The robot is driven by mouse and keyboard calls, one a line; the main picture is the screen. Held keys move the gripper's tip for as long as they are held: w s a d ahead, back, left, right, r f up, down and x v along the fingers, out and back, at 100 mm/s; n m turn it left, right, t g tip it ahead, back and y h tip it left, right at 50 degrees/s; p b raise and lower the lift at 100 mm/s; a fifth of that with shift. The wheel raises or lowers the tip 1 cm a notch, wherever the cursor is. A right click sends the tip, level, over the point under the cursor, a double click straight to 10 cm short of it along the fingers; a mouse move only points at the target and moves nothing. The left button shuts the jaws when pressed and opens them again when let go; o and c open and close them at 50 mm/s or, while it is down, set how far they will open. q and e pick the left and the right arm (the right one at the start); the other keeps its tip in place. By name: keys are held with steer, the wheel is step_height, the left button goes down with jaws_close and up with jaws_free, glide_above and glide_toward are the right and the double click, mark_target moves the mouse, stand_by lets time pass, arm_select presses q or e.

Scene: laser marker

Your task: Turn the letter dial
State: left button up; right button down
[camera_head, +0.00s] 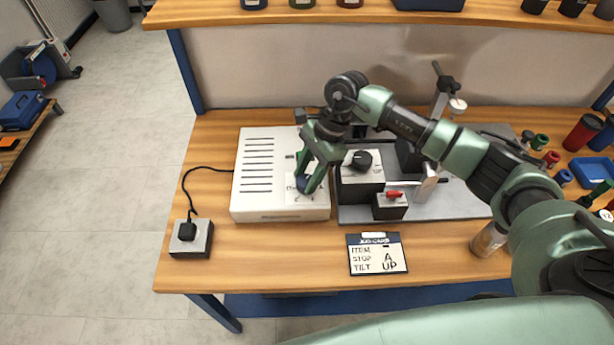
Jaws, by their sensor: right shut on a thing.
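A white box with slots (255,190) stands at the left of the wooden bench. A white plate with letters (296,199) lies on its right part, and a dark blue letter dial (301,184) sits on it. My right gripper (307,183) reaches down over the box from the right, with its green fingers shut on the dial. The fingers hide much of the dial and some of the letters, so I cannot read its setting. My left gripper is not in view.
A black knob (362,161) and a red switch (394,194) sit right of the box. A card (377,254) reads "STOP A, TILT UP". A grey block with a black plug (190,238) stands front left. Bare bench lies between it and the card.

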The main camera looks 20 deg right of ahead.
steer(key=m+t+b, duration=0.2)
steer(key=m+b, duration=0.1)
steer(key=m, duration=0.2)
steer(key=shift+s+f, duration=0.1)
steer(key=shift+s, duration=0.05)
steer(key=shift+s+m+t+h+b, duration=0.15)
steer(key=shift+m+t+b, duration=0.45)
steer(key=shift+m, duration=0.65)
steer(key=shift+w+m+t+h+b, duration=0.1)
steer(key=shift+m+t+h+b, duration=0.2)
steer(key=shift+m+b, duration=0.7)
steer(key=shift+r+m, duration=0.2)
steer(key=shift+m, duration=0.15)
steer(key=c, duration=0.9)
jaws_free()
steer(key=shift+o, duration=0.2)
steer(key=v, duration=0.7)
steer(key=shift+s+r+b, duration=0.15)
steer(key=shift+r+b, duration=0.15)
steer(key=shift+b, duration=0.15)
